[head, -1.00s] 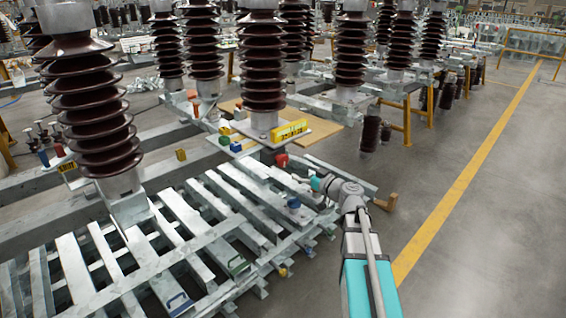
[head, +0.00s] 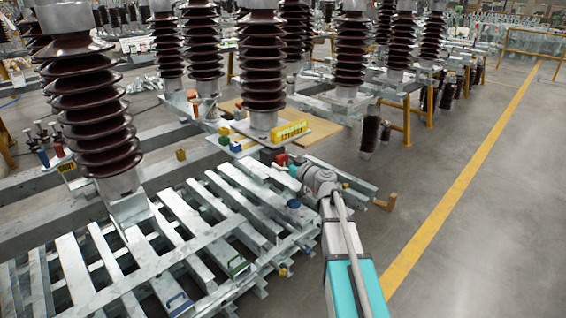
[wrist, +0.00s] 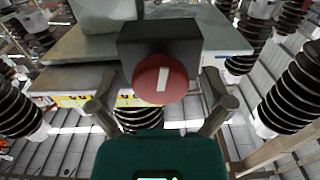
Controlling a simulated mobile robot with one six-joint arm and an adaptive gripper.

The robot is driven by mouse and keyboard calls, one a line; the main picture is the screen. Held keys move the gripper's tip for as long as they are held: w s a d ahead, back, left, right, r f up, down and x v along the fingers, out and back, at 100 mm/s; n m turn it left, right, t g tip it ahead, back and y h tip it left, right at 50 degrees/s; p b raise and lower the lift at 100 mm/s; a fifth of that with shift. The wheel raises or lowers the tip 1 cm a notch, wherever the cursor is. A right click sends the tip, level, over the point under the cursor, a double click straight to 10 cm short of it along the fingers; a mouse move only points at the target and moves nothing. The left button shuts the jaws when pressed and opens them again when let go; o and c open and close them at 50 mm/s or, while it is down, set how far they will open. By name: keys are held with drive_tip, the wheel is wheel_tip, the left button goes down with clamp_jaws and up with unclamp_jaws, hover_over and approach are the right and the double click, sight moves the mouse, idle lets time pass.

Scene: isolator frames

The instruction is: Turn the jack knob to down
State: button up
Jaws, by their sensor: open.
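The jack knob (wrist: 150,88) is a round red disc with a white bar mark, on the front of a dark block (wrist: 160,45). In the wrist view it is at the middle, and its bar stands close to vertical in the picture. In the head view the knob (head: 281,159) is a small red spot below the yellow sign. My gripper (wrist: 162,105) is open, with one finger on each side of the knob in the picture. It holds nothing. I cannot tell how much gap is left between the fingertips and the knob. In the head view the gripper (head: 284,167) is just right of the knob.
Tall brown ribbed insulators (head: 262,62) stand on metal frames around the knob. A yellow sign (head: 290,131) is just above it. Slatted metal beams (head: 190,215) lie to the left. The grey floor (head: 480,220) at right is clear, with a yellow line (head: 465,170).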

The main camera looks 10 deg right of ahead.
drive_tip(key=c, duration=1.1)
drive_tip(key=shift+c, duration=0.2)
